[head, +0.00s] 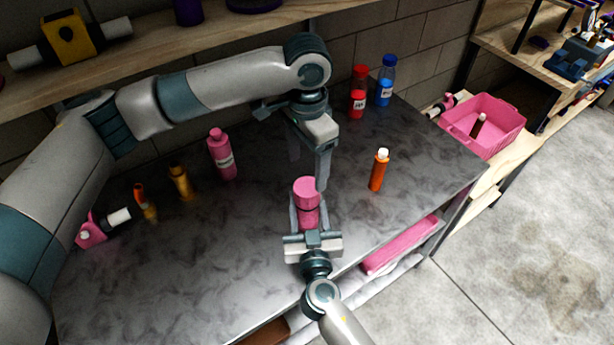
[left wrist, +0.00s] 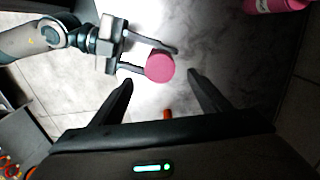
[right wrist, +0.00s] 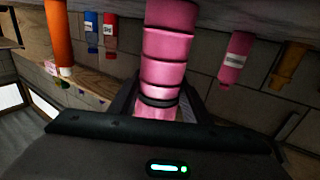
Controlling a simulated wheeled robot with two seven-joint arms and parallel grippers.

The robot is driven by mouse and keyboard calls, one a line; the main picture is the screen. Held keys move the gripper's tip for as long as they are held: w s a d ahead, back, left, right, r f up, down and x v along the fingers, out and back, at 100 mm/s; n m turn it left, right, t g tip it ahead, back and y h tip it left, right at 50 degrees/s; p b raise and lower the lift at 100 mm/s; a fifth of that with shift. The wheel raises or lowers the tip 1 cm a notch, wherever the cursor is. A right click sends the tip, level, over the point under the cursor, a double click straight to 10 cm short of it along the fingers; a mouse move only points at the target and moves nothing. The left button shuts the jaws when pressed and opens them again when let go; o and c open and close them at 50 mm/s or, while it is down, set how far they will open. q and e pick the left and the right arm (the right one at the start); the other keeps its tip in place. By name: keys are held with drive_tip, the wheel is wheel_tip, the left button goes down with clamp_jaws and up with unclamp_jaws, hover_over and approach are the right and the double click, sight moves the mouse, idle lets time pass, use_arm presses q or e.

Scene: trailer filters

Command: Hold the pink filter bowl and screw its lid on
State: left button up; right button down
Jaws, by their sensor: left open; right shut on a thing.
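The pink filter bowl (head: 307,218) stands upright near the front of the dark table, between the fingers of my right gripper (head: 307,207), which is shut on it. A pink round lid (head: 305,187) sits on top of the bowl; whether it is tight cannot be told. The lid's round top also shows in the left wrist view (left wrist: 160,67). My left gripper (head: 309,168) is open, pointing down just behind and above the lid, with the lid lying ahead of its fingertips. In the right wrist view the pink body (right wrist: 167,48) shows grooves and a dark ring.
A pink bottle (head: 221,155) and a yellow bottle (head: 181,182) stand to the left. An orange bottle (head: 378,170) stands to the right, with red (head: 358,92) and blue (head: 384,82) bottles at the back. A pink crate (head: 490,125) is beyond the table's right edge.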

sight(307, 187)
use_arm(q)
drive_tip(key=shift+r, duration=1.45)
use_arm(e)
drive_tip(key=c, duration=0.9)
unclamp_jaws()
use_arm(q)
drive_tip(key=shift+f, duration=0.1)
use_arm(e)
drive_tip(key=shift+s, duration=0.1)
use_arm(q)
drive_tip(key=shift+f+b, duration=0.25)
drive_tip(key=shift+b, duration=0.05)
use_arm(e)
drive_tip(key=shift+s+f, duration=0.15)
drive_tip(key=shift+s, duration=0.4)
use_arm(q)
wheel_tip(307, 187, down, 7)
drive_tip(key=b, duration=0.7)
drive_tip(key=shift+r, duration=0.1)
use_arm(e)
drive_tip(key=s, duration=0.4)
drive_tip(key=s+d, duration=0.1)
drive_tip(key=s, duration=0.9)
drive_tip(key=shift+s+d, duration=0.25)
drive_tip(key=shift+d, duration=0.1)
use_arm(q)
drive_tip(key=shift+f, duration=0.25)
use_arm(e)
drive_tip(key=shift+s+d, duration=0.1)
drive_tip(key=shift+s, duration=0.65)
